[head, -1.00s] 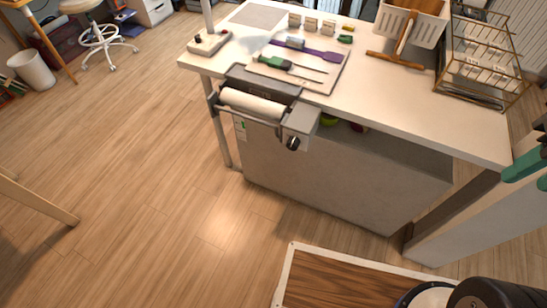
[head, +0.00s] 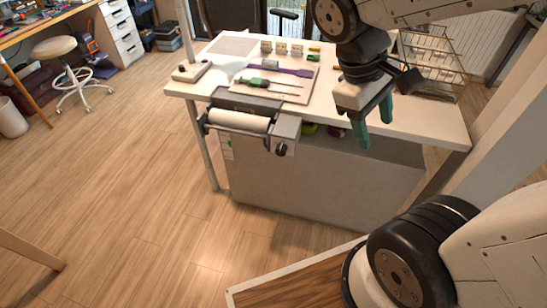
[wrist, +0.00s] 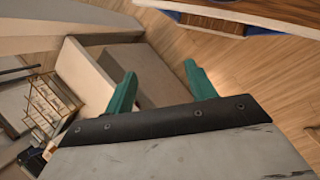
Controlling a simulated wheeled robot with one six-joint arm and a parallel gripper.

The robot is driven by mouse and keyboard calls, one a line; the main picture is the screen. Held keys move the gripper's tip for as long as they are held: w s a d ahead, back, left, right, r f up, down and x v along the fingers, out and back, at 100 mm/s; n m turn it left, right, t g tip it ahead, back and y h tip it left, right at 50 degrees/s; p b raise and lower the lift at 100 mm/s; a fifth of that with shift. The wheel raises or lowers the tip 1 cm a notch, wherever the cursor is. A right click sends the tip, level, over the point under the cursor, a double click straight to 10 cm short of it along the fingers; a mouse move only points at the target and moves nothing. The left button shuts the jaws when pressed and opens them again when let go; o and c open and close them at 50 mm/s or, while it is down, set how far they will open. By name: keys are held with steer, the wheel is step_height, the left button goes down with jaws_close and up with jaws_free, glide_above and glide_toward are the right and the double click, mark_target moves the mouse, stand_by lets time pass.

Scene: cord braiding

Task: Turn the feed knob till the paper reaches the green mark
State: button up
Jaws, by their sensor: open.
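The feed knob (head: 281,149) is a small dark knob on the grey end housing (head: 287,128) of the paper feeder at the table's front edge. The white paper roll (head: 238,121) lies in the feeder, left of the housing. A small patch with green (head: 227,147) shows below the roller's left end; I cannot tell if it is the green mark. My gripper (head: 374,125) has teal fingers, is open and empty, and hangs in the air to the right of the knob, apart from it. In the wrist view the open fingers (wrist: 160,88) show with nothing between them.
On the white table (head: 345,112) lie a green-handled screwdriver (head: 254,82) and a purple tool (head: 290,71). A wire rack (head: 432,65) stands at the right back. A grey cabinet (head: 310,180) is below the table.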

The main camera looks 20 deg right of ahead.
steer(key=w+f+n+t+h, duration=0.4)
steer(key=w+f+n+h, duration=0.85)
steer(key=w+n, duration=0.4)
steer(key=n+t+y, duration=0.6)
steer(key=n+t, duration=0.7)
steer(key=n, duration=0.6)
glide_toward(280, 153)
steer(key=x, duration=0.9)
steer(key=shift+s, duration=0.1)
steer(key=c, duration=1)
